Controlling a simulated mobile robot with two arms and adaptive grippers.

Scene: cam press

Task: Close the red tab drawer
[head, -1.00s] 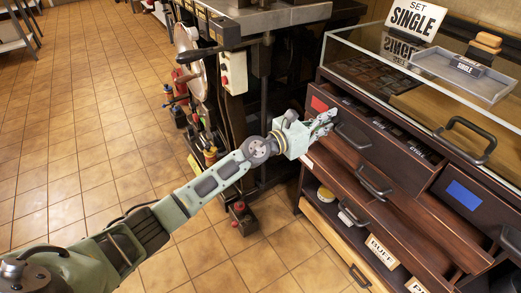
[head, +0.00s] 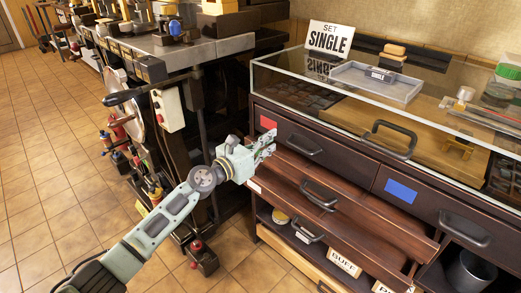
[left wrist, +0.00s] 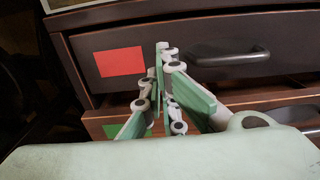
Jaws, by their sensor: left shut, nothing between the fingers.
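The red tab drawer (head: 285,130) is the top left drawer of the dark wooden cabinet. Its front looks flush with the cabinet face, with no gap showing above it. Its red tab (head: 268,123) and dark bar handle (head: 306,146) face me; the left wrist view also shows the tab (left wrist: 120,62) and handle (left wrist: 228,54). My left gripper (head: 271,145) is shut and empty at the drawer front, between tab and handle in the left wrist view (left wrist: 163,62). I cannot tell whether the fingertips touch the front. My right gripper is not in view.
A blue tab drawer (head: 440,212) is right of it. Below, brown drawers (head: 345,215) stick out; one carries a green tab (left wrist: 127,130). A glass case (head: 440,115) tops the cabinet. A machine bench (head: 190,60) stands left; floor (head: 40,200) is open farther left.

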